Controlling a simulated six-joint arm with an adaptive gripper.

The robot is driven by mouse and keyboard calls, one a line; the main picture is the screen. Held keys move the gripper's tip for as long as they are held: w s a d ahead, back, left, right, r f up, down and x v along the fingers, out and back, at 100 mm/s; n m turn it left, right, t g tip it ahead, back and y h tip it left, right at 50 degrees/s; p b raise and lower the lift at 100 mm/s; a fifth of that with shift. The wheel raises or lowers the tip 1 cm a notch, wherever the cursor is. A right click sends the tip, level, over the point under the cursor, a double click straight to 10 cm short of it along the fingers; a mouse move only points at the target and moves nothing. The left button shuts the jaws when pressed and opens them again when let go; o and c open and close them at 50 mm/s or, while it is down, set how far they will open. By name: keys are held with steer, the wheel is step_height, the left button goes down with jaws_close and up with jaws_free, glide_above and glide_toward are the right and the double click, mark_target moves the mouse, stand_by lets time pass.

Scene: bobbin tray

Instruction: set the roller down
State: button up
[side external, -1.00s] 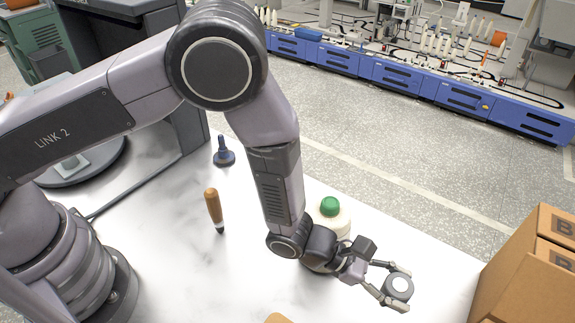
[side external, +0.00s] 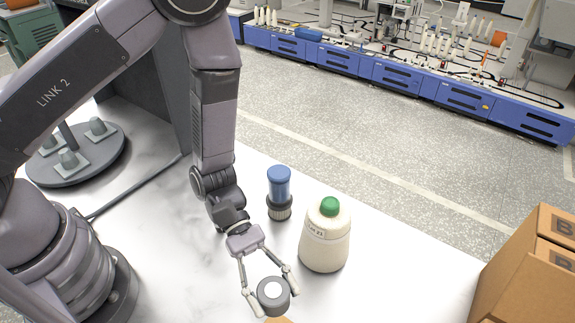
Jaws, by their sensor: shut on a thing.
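The roller (side external: 273,294) is a short dark grey cylinder with a white disc on its top face. It is upright, near the bottom middle of the side external view. My gripper (side external: 275,299) has its two fingers on either side of the roller and is shut on it. The roller's underside is hidden, so I cannot tell whether it touches the white table (side external: 400,290) or hangs above it.
A cream bottle with a green cap (side external: 326,236) stands right of my gripper. A blue-topped brush-like item (side external: 280,192) stands behind it. A tan object (side external: 279,320) is cut off below the roller. Cardboard boxes (side external: 530,265) are at right.

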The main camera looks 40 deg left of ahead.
steer(key=s+a+r+m+g+y, duration=0.1)
steer(key=s+a+m+g+y, duration=0.25)
steer(key=a, duration=0.35)
steer(key=s+a+m+g+y, duration=0.2)
steer(key=a+m+g, duration=0.15)
steer(key=a, duration=0.45)
steer(key=m+t+y, duration=0.5)
steer(key=m+y, duration=1.4)
glide_above(111, 186)
step_height(111, 186, down, 6)
steer(key=r, duration=0.1)
step_height(111, 186, down, 9)
steer(key=shift+a+r, duration=0.15)
steer(key=o, duration=1.2)
